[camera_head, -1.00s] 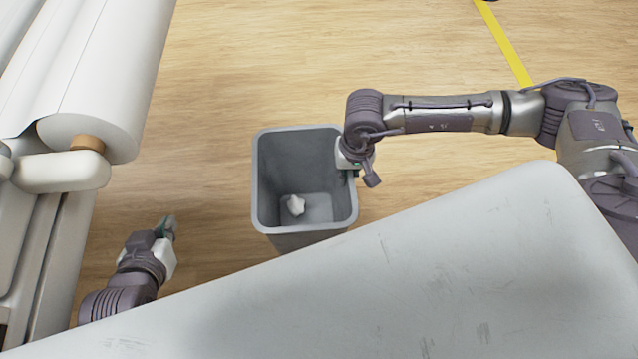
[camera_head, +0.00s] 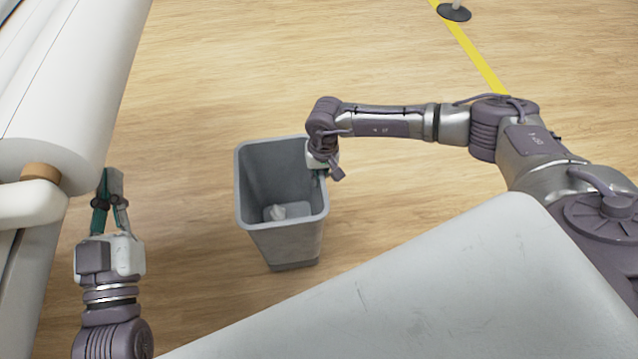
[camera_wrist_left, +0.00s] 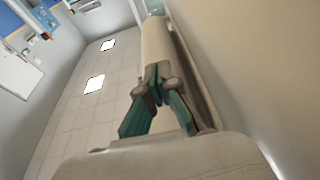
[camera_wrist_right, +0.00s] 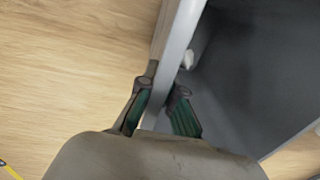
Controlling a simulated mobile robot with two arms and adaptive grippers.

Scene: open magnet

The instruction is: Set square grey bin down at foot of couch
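The square grey bin (camera_head: 284,241) is upright in the middle of the head view, over the wooden floor. I cannot tell if its base touches the floor. The white furniture with a roll at the left edge (camera_head: 70,80) seems to be the couch.
Bare wooden floor (camera_head: 215,70) lies behind the bin and between it and the white furniture. A yellow floor line (camera_head: 470,50) and a dark round stand base (camera_head: 454,12) are at the top right. A white scuffed surface fills the lower right.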

